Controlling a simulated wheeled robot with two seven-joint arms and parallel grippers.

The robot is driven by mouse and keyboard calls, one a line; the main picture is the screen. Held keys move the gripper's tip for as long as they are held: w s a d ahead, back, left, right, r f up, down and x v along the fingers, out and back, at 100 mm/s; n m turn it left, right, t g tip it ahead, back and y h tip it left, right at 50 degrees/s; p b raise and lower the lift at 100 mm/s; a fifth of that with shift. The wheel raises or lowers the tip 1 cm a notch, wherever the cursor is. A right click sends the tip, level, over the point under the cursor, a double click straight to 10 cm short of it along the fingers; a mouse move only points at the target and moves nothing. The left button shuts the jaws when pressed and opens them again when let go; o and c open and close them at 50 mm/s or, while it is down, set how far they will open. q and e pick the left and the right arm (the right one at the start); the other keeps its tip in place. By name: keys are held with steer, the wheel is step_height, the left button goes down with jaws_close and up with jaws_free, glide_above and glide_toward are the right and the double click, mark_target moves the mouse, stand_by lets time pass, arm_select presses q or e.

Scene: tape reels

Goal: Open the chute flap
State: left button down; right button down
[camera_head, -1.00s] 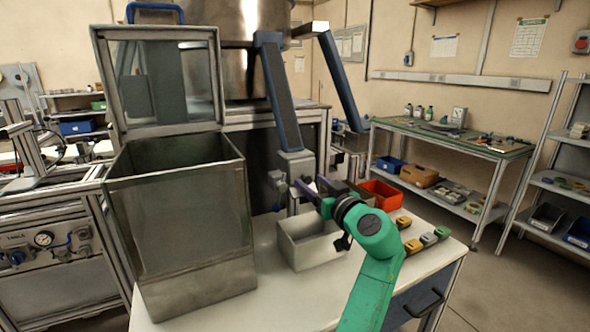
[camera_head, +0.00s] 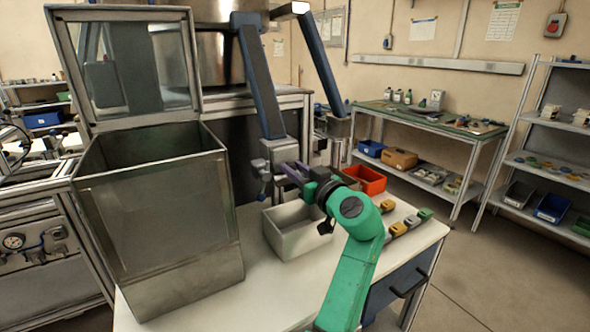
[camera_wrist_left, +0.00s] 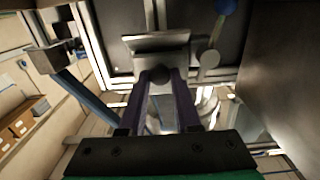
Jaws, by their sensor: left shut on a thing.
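In the head view the left gripper (camera_head: 283,168), on a green arm, reaches the grey block of the chute (camera_head: 279,150) below the blue supports. The knob is too small to make out there. How far the flap stands open, I cannot tell. My right gripper is not in view.
A tall metal bin (camera_head: 165,220) with a raised glass lid stands left of the arm. A grey open box (camera_head: 292,240) sits on the white table under the gripper. A red bin (camera_head: 365,179) and several small coloured blocks (camera_head: 398,228) lie to the right.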

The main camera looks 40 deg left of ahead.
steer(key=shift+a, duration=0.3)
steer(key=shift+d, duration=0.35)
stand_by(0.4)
arm_select(q)
steer(key=shift+r, duration=0.1)
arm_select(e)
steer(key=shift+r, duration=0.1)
